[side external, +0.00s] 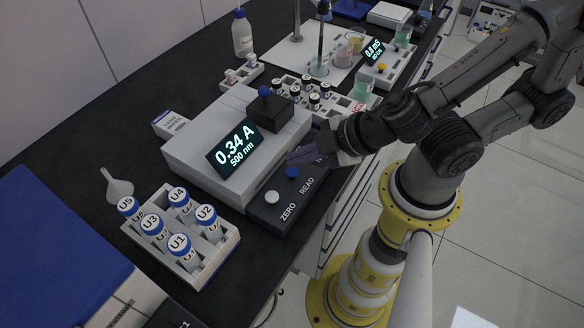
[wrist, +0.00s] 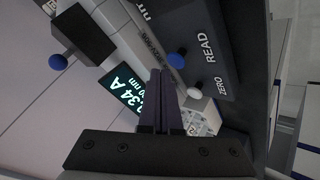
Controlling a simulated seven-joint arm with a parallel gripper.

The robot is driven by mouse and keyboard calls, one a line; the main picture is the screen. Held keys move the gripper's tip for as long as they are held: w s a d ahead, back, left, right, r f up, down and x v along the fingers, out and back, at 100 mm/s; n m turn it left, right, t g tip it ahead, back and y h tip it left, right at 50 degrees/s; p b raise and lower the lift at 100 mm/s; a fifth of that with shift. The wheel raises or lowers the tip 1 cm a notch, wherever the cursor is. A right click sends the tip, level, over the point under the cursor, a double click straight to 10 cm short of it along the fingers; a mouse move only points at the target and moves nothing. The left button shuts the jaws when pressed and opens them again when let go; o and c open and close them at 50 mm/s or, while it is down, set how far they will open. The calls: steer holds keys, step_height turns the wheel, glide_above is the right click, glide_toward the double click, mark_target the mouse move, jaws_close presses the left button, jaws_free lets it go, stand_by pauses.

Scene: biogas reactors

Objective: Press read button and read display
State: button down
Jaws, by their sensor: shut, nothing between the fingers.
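The photometer (side external: 195,150) is a pale box whose tilted display (side external: 234,147) reads "0.34 A" and "500 nm". Part of the display (wrist: 123,90) also shows in the wrist view. A dark button panel (side external: 285,200) in front carries a blue button (side external: 292,172) by the READ label and a white button (side external: 272,197) by the ZERO label. In the wrist view the blue button (wrist: 177,60) and white button (wrist: 194,92) lie right of the fingertips. My gripper (side external: 292,157) is shut and empty, its tips close to the blue button; contact cannot be told. It also shows in the wrist view (wrist: 160,74).
A blue knob (side external: 264,91) tops the dark block on the photometer. A rack (side external: 190,245) of U-labelled vials stands at the front left, beside a white funnel (side external: 117,188). Another vial rack (side external: 335,97) and a meter (side external: 385,70) stand behind.

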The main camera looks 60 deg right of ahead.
steer(key=shift+r, duration=2.5)
steer(key=d+r+m+h, duration=0.2)
steer(key=d+r+m, duration=0.25)
steer(key=d, duration=0.25)
steer(key=d+r+m+h, duration=0.2)
steer(key=d+r+m, duration=0.1)
steer(key=d+m, duration=0.25)
steer(key=s+a+r+m+g+y, duration=0.1)
steer(key=s+g+y, duration=0.1)
steer(key=s, duration=0.4)
steer(key=shift+s+g, duration=0.2)
steer(key=shift+g, duration=0.5)
